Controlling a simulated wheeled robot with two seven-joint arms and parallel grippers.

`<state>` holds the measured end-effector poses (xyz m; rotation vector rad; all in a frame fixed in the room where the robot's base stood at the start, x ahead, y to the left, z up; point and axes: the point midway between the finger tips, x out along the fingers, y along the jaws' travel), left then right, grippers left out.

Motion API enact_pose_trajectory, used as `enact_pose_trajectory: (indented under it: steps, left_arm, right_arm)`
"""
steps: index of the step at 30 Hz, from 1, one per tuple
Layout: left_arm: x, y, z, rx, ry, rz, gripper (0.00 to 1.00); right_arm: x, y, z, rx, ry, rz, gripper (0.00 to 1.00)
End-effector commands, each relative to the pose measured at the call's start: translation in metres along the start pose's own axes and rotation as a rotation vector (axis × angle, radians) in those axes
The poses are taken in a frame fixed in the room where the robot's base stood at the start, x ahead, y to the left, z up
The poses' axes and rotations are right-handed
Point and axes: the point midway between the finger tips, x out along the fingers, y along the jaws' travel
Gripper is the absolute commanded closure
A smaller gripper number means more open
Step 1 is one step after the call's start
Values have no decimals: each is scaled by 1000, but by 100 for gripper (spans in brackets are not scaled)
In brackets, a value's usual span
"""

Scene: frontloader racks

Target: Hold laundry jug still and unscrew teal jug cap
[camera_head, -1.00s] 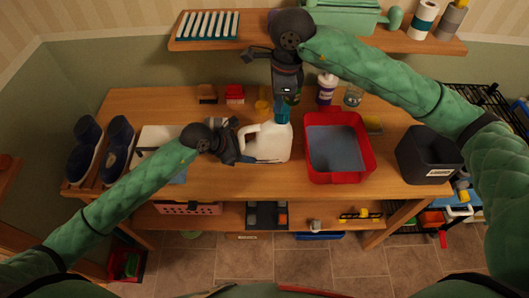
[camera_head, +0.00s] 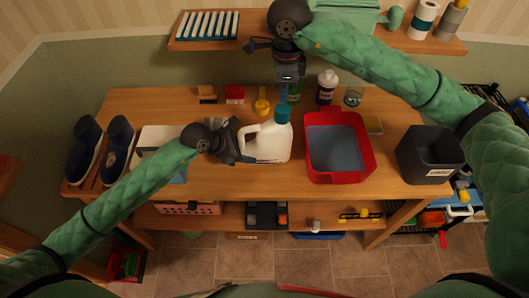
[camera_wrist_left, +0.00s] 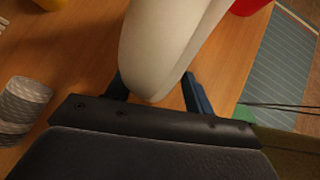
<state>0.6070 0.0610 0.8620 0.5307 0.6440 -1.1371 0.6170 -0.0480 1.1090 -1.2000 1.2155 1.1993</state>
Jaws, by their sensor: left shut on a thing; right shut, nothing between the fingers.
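The white laundry jug (camera_head: 270,143) stands upright on the wooden table, its teal cap (camera_head: 282,113) seated on the neck at the top right. My left gripper (camera_head: 243,152) is shut on the jug's handle side. In the left wrist view a smooth white part of the jug (camera_wrist_left: 165,50) lies between its two blue fingers. My right gripper (camera_head: 283,94) points down just above the cap, shut with nothing between its fingers. A small gap seems to show between its tips and the cap. The jug's base is partly hidden in the wrist view.
A red basin (camera_head: 368,165) stands close right of the jug, with a dark bin (camera_head: 430,155) farther right. A yellow bottle (camera_head: 262,106), a green bottle behind my right gripper and a white-capped bottle (camera_head: 327,88) stand behind. Blue shoes (camera_head: 118,145) are at the left.

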Motion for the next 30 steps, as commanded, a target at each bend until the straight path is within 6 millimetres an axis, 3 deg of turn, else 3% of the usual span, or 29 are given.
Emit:
enact_pose_trajectory:
  steps: [8,13,17,23,30]
  left_arm:
    - [1,0,-2,-1,3,-1,83]
    - [1,0,-2,-1,3,-1,83]
    - [1,0,-2,-1,3,-1,83]
    - [1,0,-2,-1,3,-1,83]
    - [1,0,-2,-1,3,-1,83]
  right_arm:
    - [0,0,0,0,0,0,100]
    - [-6,-3,0,0,0,-12,67]
    - [-26,-12,-3,3,4,-49,44]
    - [-54,-25,-12,1,51,-112,44]
    - [-62,-27,-20,-47,98,-119,44]
